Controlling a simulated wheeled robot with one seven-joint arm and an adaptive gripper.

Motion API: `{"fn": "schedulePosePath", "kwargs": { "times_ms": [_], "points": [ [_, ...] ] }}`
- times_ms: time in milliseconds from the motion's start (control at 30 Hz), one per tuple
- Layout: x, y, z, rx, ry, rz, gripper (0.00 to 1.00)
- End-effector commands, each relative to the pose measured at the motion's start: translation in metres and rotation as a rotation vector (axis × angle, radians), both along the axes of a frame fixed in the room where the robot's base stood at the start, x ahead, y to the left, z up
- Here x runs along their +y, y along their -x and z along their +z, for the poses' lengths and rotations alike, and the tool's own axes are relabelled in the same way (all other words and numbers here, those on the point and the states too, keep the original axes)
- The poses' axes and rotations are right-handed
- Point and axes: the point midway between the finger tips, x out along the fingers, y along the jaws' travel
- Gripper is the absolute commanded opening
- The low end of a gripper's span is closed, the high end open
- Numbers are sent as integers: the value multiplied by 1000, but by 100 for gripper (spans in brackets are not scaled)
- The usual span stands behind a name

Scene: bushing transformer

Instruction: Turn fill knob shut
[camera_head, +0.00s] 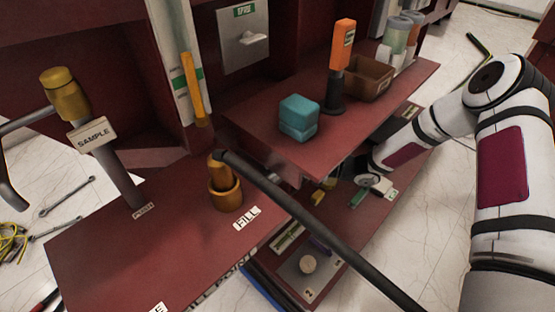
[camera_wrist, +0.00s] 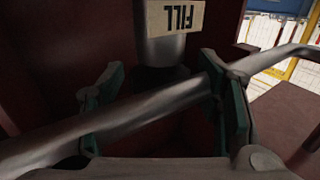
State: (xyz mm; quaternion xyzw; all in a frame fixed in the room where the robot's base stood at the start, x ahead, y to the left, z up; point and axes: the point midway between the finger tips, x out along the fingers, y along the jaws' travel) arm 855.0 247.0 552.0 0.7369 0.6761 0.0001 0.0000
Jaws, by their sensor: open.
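In the wrist view, a tag reading FILL, upside down (camera_wrist: 175,17), hangs on a grey upright pipe (camera_wrist: 163,50) at the top middle. My gripper (camera_wrist: 168,100) is open, with its green fingers apart on either side below that pipe. A grey metal bar (camera_wrist: 140,112) crosses the gap diagonally, rising to the right, and I cannot tell whether a finger touches it. No knob stands out clearly in the dark area between the fingers. In the head view, my arm reaches in from the right and its end is mostly hidden beside the red shelf.
The red shelf (camera_head: 345,138) holds a teal block (camera_head: 298,118), an orange-and-black tool (camera_head: 341,60) and a brown bin (camera_head: 367,78). A brass fitting (camera_head: 225,190) with a dark hose (camera_head: 320,230) stands by a FILL label (camera_head: 247,218). A SAMPLE-tagged pipe (camera_head: 93,134) rises at left.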

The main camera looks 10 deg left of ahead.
Motion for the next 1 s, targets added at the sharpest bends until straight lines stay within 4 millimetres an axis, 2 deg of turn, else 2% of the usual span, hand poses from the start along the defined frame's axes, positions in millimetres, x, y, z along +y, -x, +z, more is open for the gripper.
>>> {"fn": "schedulePosePath", "kwargs": {
  "times_ms": [267,500,767,1000],
  "points": [
    [1,0,0,0,0,0,58],
    [1,0,0,0,0,0,10],
    [1,0,0,2,0,-16,10],
    [1,1,1,5,0,-114,10]
  ]
}}
